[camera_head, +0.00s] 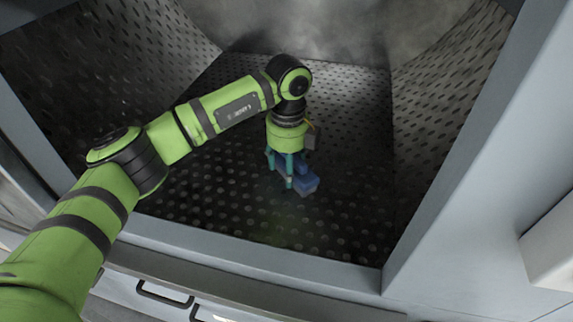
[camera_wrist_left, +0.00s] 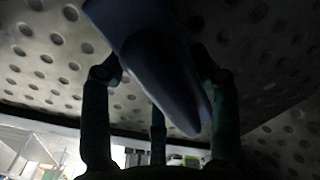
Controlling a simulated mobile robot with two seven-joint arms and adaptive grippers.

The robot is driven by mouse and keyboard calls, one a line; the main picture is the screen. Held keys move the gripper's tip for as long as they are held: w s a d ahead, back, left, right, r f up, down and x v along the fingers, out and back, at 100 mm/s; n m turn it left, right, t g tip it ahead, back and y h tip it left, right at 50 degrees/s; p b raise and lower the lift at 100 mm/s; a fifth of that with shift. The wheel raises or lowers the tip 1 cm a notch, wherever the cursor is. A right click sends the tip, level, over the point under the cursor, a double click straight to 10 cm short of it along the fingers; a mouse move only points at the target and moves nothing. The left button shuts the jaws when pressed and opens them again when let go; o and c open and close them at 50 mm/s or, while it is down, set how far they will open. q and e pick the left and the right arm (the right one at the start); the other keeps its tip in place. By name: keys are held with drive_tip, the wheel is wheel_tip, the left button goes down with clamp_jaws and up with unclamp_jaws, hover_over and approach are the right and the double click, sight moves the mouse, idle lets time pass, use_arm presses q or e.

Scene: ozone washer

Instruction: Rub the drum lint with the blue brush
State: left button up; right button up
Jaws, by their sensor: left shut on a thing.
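The blue brush (camera_head: 305,183) is inside the perforated metal drum (camera_head: 340,225), low over or on its floor; I cannot tell if it touches. My left gripper (camera_head: 281,172) points down and is shut on the brush, its teal fingers around it. In the left wrist view the brush (camera_wrist_left: 165,70) shows as a dark bluish body between the fingers (camera_wrist_left: 158,80). Its bristles are not clear to see. I cannot make out the lint clearly; a faint greenish tint (camera_head: 268,228) shows on the drum floor in front of the brush. My right gripper is not in view.
The grey door frame (camera_head: 250,245) runs along the front of the opening and up its right side (camera_head: 470,130). Perforated drum walls rise left (camera_head: 80,65) and right (camera_head: 450,90). Black handles (camera_head: 165,293) are below the front edge. The drum floor right of the brush is clear.

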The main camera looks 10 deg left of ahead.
use_arm(q)
drive_tip(key=shift+r+p, duration=1.55)
drive_tip(key=shift+r, duration=1.45)
drive_tip(key=shift+r+p, duration=0.75)
drive_tip(key=shift+r, duration=0.8)
